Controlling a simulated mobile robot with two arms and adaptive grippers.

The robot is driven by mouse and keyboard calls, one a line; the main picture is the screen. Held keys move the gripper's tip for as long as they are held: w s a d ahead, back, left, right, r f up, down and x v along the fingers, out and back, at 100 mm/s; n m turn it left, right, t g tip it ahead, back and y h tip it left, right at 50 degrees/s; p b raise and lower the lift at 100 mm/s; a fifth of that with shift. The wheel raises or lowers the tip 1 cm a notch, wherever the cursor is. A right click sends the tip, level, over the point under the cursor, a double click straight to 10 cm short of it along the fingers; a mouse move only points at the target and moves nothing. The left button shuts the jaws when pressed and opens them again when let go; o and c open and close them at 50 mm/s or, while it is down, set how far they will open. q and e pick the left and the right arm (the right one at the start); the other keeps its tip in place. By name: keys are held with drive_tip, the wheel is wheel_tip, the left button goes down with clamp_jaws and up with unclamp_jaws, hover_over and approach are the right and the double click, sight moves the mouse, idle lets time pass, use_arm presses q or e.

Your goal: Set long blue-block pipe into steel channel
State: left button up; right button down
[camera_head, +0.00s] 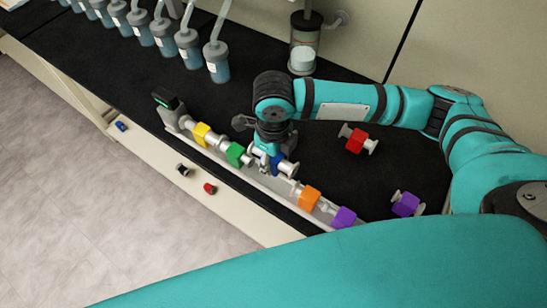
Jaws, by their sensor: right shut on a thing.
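The steel channel (248,177) runs diagonally along the front edge of the black bench. Pipes with a yellow block (201,134), a green block (236,154), an orange block (308,197) and a purple block (344,217) lie along it. My right gripper (268,158) points down over the channel and is shut on the blue-block pipe (287,168), between the green and orange ones. The gripper partly hides this pipe, and I cannot tell whether it touches the channel. My left gripper is not in view.
A red-block pipe (354,140) and another purple-block pipe (406,204) lie loose on the bench (335,171). A clear cylinder (304,50) stands behind my arm. Small blue, black and red parts lie on the lower front ledge (153,150).

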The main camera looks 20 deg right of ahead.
drive_tip(key=shift+r+p, duration=0.1)
drive_tip(key=shift+p, duration=0.95)
idle(1.2)
drive_tip(key=shift+f+b, duration=0.65)
drive_tip(key=shift+f, duration=1)
idle(0.8)
drive_tip(key=shift+f+b, duration=0.6)
drive_tip(key=shift+f, duration=1.5)
idle(1.2)
